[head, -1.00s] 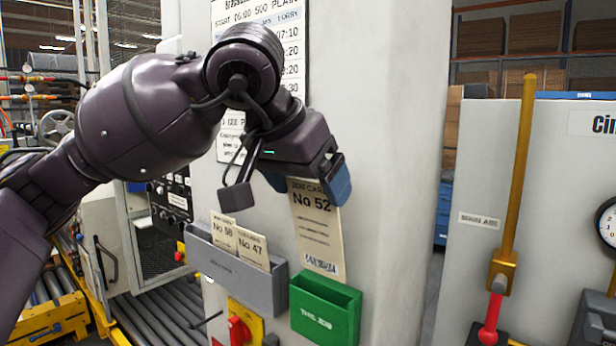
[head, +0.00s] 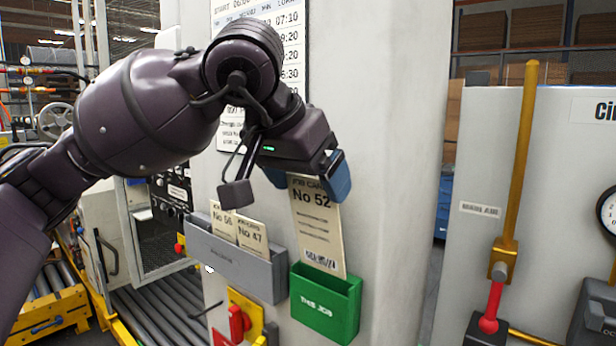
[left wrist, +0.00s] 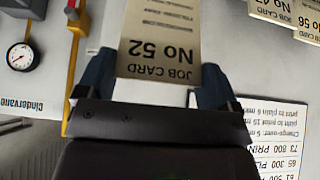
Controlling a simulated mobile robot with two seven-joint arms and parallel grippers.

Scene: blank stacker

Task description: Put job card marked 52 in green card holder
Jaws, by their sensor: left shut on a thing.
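The job card marked 52 (head: 317,222) is a tall beige card, held upright by its top edge with its number facing out. My left gripper (head: 308,181) is shut on it, with blue fingers at either side of the card's top. The card and number also show upside down in the left wrist view (left wrist: 160,40). The green card holder (head: 325,308) is fixed to the pale cabinet face directly below the card. The card's lower edge is at the holder's open top; I cannot tell how far inside it is. My right gripper is not in view.
A grey card holder (head: 235,268) sits left of the green one, with cards marked 56 (head: 223,220) and 47 (head: 252,236) in it. A red switch on a yellow plate (head: 240,318) is below it. A yellow lever (head: 518,160) stands at right.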

